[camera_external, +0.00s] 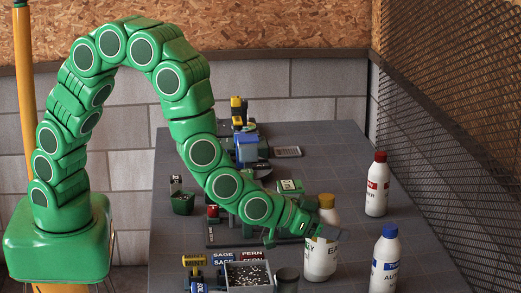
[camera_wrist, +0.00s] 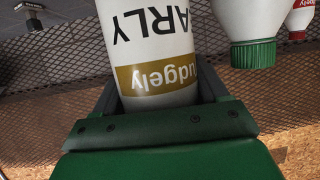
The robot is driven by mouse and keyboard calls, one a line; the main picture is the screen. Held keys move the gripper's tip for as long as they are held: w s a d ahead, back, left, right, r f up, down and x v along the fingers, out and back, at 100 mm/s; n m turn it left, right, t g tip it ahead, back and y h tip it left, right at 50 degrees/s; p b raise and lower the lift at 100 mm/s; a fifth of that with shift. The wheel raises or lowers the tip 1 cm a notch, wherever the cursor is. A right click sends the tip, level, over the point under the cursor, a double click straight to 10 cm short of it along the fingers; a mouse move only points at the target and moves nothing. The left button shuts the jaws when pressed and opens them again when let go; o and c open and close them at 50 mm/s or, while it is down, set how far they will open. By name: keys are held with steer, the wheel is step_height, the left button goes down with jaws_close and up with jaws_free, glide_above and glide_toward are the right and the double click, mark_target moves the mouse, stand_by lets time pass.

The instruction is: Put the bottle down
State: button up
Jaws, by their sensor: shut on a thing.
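A white bottle (camera_external: 321,262) with a gold cap is upright at the front right of the table in the external view. My gripper (camera_external: 314,231) is shut around its upper part, just below the cap. In the wrist view my gripper (camera_wrist: 160,92) has a finger on each side of the white bottle (camera_wrist: 150,45), which shows a gold label band and appears upside down there. I cannot tell whether the bottle's base touches the table (camera_external: 338,160).
A red-capped bottle (camera_external: 377,187) stands behind to the right, and a blue-capped bottle (camera_external: 385,262) stands at front right. The wrist view shows a green-capped bottle (camera_wrist: 252,25). A tray (camera_external: 248,275) and dark jar (camera_external: 287,279) sit to the left. Mesh fencing (camera_external: 450,110) borders the right.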

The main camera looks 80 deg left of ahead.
mark_target(310, 249)
steer(key=shift+f, duration=3.75)
steer(key=shift+f, duration=0.1)
steer(key=o, duration=1.2)
steer(key=shift+o, duration=0.2)
steer(key=shift+v, duration=3.8)
